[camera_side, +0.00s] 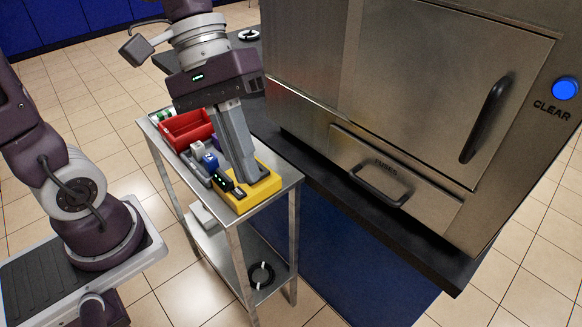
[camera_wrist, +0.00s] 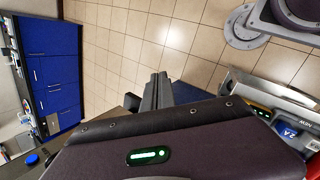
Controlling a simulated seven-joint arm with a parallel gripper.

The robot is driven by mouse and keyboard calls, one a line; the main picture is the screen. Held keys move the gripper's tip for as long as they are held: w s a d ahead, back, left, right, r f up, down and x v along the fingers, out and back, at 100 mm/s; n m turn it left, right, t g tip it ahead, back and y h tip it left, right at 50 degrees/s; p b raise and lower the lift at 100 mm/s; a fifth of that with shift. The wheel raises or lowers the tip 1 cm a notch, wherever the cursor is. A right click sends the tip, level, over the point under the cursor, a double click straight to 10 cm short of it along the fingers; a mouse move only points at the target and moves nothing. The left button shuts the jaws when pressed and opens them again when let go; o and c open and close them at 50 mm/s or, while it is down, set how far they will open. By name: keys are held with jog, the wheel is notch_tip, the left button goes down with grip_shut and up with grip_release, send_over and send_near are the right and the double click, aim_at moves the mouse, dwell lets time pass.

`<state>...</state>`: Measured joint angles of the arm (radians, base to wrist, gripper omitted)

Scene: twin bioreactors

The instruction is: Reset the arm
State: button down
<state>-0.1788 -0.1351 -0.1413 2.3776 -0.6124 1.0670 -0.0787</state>
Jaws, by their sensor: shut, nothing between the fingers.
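My gripper (camera_side: 246,180) points down at the right end of the small metal cart (camera_side: 292,178). Its fingers are together with nothing held between them. In the side view the fingertips overlap a yellow holder (camera_side: 262,189) on the cart top; I cannot tell whether they touch it. In the wrist view my gripper (camera_wrist: 158,78) shows as closed dark fingers, with tiled floor behind them and the cart's edge (camera_wrist: 238,84) off to the right.
A red bin (camera_side: 187,129) and several small blue, white and dark parts stand on the cart. A steel machine (camera_side: 400,100) with a handled door and a fuses drawer (camera_side: 385,175) stands close on the right. Tiled floor (camera_side: 80,100) is open behind the cart.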

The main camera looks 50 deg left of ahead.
jog(key=s+a+r+m+t+y, duration=0.2)
jog(key=s+a+m+t+y, duration=0.2)
jog(key=a, duration=0.6)
jog(key=shift+s+a+m+t+y, duration=0.2)
jog(key=shift+s+m+t+y, duration=0.2)
jog(key=shift+m+t+y, duration=0.5)
